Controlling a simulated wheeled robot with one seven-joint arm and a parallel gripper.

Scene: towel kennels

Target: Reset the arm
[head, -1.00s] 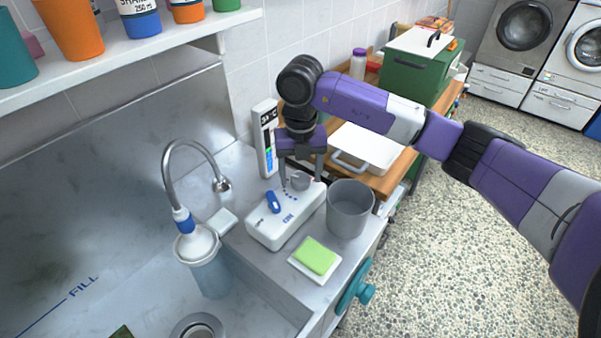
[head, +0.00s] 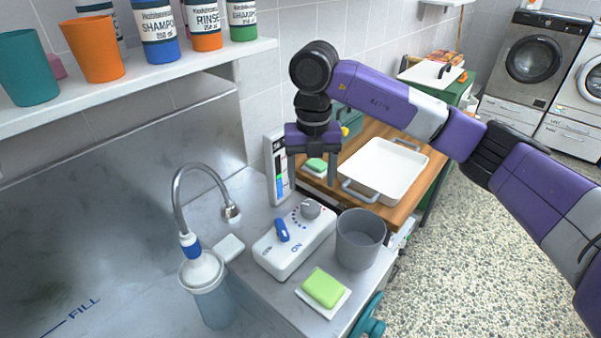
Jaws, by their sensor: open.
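My gripper (head: 313,180) hangs from my purple arm in the head view, fingers pointing down. Its two fingers are apart and nothing is between them. It is above and slightly behind the white control box (head: 290,250), clear of the grey knob (head: 310,209) on the box's top. The box also has a blue lever (head: 282,230) and a row of blue dots. A thermometer-like panel (head: 276,165) stands just left of my gripper.
A grey cup (head: 360,240) and a green sponge (head: 323,287) on a white dish are right of the box. A faucet (head: 188,190) curves over the sink at left. A white tray (head: 384,168) lies on the wooden counter. A shelf (head: 200,66) holds bottles and cups upper left.

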